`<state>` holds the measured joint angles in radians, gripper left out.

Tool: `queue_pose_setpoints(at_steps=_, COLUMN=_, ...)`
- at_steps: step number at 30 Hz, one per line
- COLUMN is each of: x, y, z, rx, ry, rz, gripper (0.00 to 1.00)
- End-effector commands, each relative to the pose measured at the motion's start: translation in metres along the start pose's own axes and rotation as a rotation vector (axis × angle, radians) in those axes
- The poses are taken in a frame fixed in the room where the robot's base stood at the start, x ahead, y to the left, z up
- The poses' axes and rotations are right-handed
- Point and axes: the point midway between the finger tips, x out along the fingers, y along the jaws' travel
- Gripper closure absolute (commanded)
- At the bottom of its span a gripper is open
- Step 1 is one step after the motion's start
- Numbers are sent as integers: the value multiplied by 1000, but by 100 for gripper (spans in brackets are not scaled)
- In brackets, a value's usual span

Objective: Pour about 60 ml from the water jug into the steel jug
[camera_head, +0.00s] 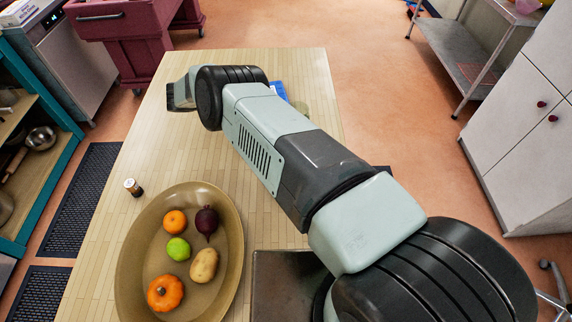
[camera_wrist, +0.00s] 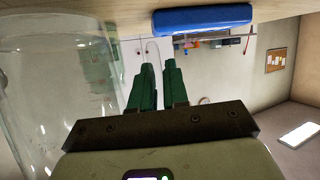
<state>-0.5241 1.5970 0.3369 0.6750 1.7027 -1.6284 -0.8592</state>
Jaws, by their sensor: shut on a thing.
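A large clear vessel (camera_wrist: 40,75), which looks like the water jug, fills the left of the wrist view, close beside my gripper. My gripper (camera_wrist: 158,72) has its two green fingers nearly together with a narrow gap. They appear closed on a thin part of the jug, but the contact itself is hard to see. The water level in the jug cannot be made out. In the head view my arm reaches over the far part of the table and hides the jug. I cannot make out the steel jug in either view.
A blue object (camera_head: 279,90) lies beyond my arm; a blue block also shows in the wrist view (camera_wrist: 202,17).

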Motion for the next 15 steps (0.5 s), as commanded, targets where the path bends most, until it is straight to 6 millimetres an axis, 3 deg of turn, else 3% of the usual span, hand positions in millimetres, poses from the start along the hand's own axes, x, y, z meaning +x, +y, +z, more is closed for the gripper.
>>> queue_pose_setpoints(at_steps=15, x=-3, y=1, z=-6, rx=36, ry=-2, rz=-20, gripper=100)
